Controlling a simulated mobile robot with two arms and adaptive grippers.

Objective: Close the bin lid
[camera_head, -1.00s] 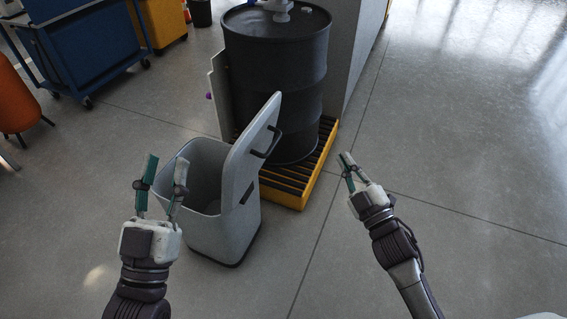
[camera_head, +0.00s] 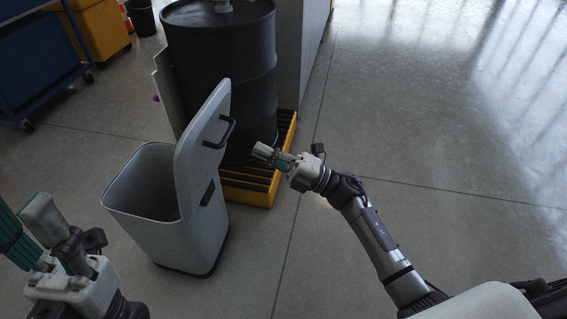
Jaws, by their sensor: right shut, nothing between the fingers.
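The grey bin (camera_head: 158,235) stands on the floor left of centre with its top open. Its lid (camera_head: 203,140) stands upright on the bin's right side, with a black handle (camera_head: 228,132) on the face turned right. My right gripper (camera_head: 260,150) is shut and empty, pointing left, a little right of the lid and its handle and apart from them in the picture. My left gripper (camera_head: 24,232) is at the lower left, its fingers spread apart, left of the bin and touching nothing that I can see. The inside bottom of the bin is mostly hidden.
A black drum (camera_head: 222,60) stands on a yellow spill pallet (camera_head: 258,190) right behind the bin and lid. A blue cart (camera_head: 35,65) and a yellow container (camera_head: 95,28) stand at the upper left. The floor on the right is clear.

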